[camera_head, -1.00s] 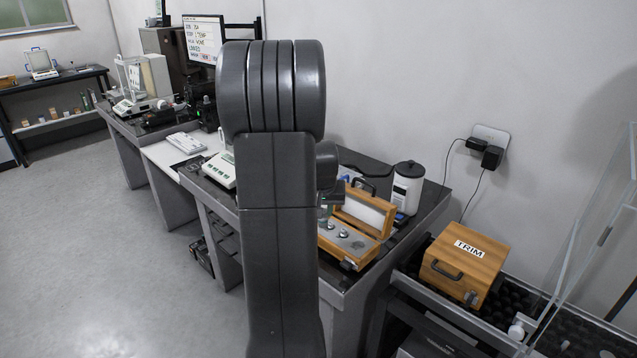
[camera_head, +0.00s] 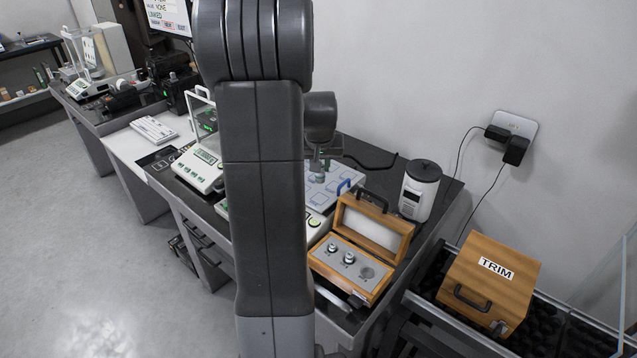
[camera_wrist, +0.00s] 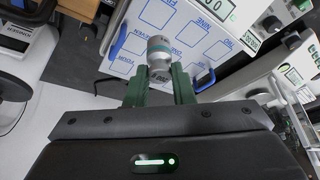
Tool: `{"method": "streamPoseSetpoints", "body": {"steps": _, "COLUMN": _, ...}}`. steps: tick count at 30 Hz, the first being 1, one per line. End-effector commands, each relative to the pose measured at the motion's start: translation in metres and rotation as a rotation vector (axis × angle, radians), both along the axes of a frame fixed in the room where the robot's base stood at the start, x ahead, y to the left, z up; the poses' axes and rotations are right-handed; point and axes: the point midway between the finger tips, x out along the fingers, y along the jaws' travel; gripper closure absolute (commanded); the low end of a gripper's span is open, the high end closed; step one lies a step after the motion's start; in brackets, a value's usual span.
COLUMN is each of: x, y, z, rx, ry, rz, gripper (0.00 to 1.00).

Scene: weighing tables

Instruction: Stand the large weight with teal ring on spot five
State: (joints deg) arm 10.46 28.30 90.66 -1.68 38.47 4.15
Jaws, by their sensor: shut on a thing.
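My gripper (camera_wrist: 160,84) is shut on the large weight with teal ring (camera_wrist: 159,57), a silvery metal piece held between the green fingers. The pale spot board (camera_wrist: 118,67), printed with framed squares and number words, lies below it in the wrist view. Several words are partly hidden or too small to read, and I cannot tell which square is spot five. In the head view my gripper (camera_head: 318,168) hangs over the board (camera_head: 345,177), behind the open weight box. My arm hides the board's left part. I cannot tell whether the weight touches the board.
The open wooden weight box (camera_head: 324,262) holds smaller weights beside the board. A white canister (camera_head: 420,190) stands right of it. The TRIM box (camera_head: 487,285) is at lower right. Balances (camera_head: 200,168) stand left of my arm. A blue handle (camera_wrist: 119,38) rises at the board's edge.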

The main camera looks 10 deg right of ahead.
Motion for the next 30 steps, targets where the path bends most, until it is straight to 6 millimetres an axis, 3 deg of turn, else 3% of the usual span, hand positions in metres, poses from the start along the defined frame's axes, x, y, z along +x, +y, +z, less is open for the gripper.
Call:
{"method": "streamPoseSetpoints", "body": {"steps": 13, "x": 0.0, "y": 0.0, "z": -0.056, "rx": 0.0, "ry": 0.003, "rz": 0.001, "gripper": 1.0}}
{"method": "streamPoseSetpoints", "body": {"steps": 26, "x": 0.0, "y": 0.0, "z": -0.066, "rx": 0.0, "ry": -0.001, "rz": 0.0, "gripper": 1.0}}
{"method": "streamPoseSetpoints", "body": {"steps": 27, "x": 0.0, "y": 0.0, "z": -0.064, "rx": 0.0, "ry": -0.001, "rz": 0.0, "gripper": 0.72}}
{"method": "streamPoseSetpoints", "body": {"steps": 30, "x": 0.0, "y": 0.0, "z": -0.064, "rx": 0.0, "ry": -0.001, "rz": 0.0, "gripper": 0.56}}
